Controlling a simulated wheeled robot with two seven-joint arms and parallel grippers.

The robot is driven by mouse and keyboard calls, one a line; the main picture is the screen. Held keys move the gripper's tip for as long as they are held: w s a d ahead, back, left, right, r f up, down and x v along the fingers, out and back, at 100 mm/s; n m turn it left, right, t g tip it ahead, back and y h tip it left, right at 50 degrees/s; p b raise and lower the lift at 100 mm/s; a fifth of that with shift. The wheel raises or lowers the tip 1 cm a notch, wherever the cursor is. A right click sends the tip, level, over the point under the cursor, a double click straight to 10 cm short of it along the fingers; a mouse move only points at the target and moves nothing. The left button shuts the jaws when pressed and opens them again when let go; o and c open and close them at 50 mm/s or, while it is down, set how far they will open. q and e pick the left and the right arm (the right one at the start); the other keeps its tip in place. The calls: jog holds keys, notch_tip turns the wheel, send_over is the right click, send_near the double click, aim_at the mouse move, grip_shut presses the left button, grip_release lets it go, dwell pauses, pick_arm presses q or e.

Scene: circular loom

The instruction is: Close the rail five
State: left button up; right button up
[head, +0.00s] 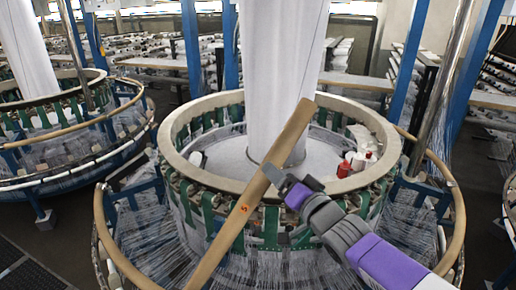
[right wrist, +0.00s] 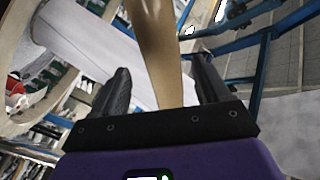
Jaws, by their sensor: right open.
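Rail five (head: 223,243) is a long tan wooden bar with a small orange mark that looks like a 5. In the head view it stands tilted across the front of the circular loom (head: 183,172), its upper end reaching in front of the white central column. My right gripper (head: 275,178) is at the rail's upper half, coming from the lower right. In the right wrist view the rail (right wrist: 155,50) shows between the two black fingers of my right gripper (right wrist: 160,80), which are apart. Contact cannot be told. My left gripper is out of view.
The white column (head: 280,60) rises from the loom's middle. Red and white spools (head: 358,162) lie on the ring's right side. A curved wooden rail (head: 455,190) borders the loom at right. A second loom (head: 60,140) stands at left, with blue posts (head: 192,45) behind.

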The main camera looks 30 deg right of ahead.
jog(key=w, duration=0.3)
jog(key=shift+w+f, duration=0.15)
jog(key=shift+r, duration=0.4)
jog(key=w, duration=0.4)
jog(key=shift+w+f, duration=0.1)
jog(key=shift+f, duration=0.2)
jog(key=shift+s+r, duration=0.2)
jog(key=shift+s, duration=0.05)
jog(key=shift+w+f, duration=0.1)
jog(key=shift+w, duration=0.1)
jog(key=shift+c, duration=2)
jog(key=c, duration=0.9)
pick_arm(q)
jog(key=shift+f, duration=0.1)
pick_arm(e)
jog(key=shift+c, duration=0.5)
